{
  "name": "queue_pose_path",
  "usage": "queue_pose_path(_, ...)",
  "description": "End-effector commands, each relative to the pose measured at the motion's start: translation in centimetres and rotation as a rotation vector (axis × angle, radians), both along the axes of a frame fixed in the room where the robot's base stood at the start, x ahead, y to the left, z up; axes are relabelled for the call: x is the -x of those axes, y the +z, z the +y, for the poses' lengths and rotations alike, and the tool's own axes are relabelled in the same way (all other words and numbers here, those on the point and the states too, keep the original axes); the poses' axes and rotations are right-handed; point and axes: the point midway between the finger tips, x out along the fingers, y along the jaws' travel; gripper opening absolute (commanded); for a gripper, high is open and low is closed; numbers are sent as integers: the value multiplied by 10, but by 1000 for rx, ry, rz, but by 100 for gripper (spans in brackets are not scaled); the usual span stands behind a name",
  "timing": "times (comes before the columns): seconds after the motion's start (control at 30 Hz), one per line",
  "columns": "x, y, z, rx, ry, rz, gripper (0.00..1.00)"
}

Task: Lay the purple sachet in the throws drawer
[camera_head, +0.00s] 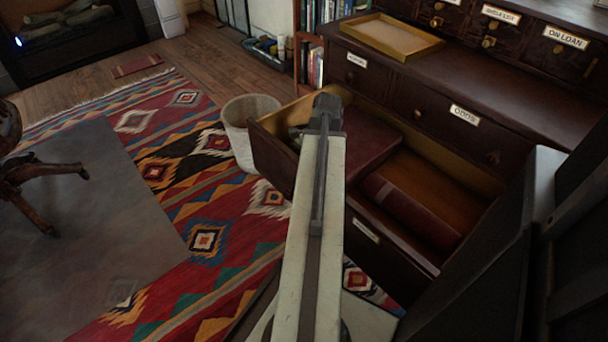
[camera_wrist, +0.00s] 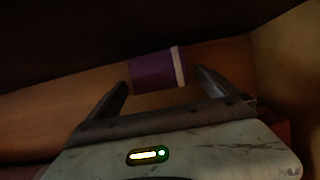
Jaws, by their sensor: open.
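The purple sachet (camera_wrist: 152,71), with a pale band near its right end, shows in the wrist view against a brown wooden surface. It is just beyond and between the fingertips of my gripper (camera_wrist: 163,80), which is open, with no clear sign of contact. In the head view my gripper (camera_head: 326,108) is over the left part of an open drawer (camera_head: 445,155), and the sachet cannot be made out there. The drawer's front carries a label (camera_head: 363,229) too small to read, so I cannot tell whether it is the throws drawer.
Dark red books (camera_head: 410,205) lie in the open drawer. Closed labelled drawers, one marked ODDS (camera_head: 465,115), are behind it. A shallow tray (camera_head: 388,36) is on the cabinet top. A pale bin (camera_head: 248,125) stands left of the drawer on the patterned rug (camera_head: 205,240).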

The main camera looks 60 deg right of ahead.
Motion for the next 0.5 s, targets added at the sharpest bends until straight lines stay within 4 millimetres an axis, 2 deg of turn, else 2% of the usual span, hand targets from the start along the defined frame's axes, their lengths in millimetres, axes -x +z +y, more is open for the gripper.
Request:
queue_pose_path(0.17,1,20,-6,0,0,0,98)
queue_pose_path(0.5,10,92,-33,0,-1,0,98)
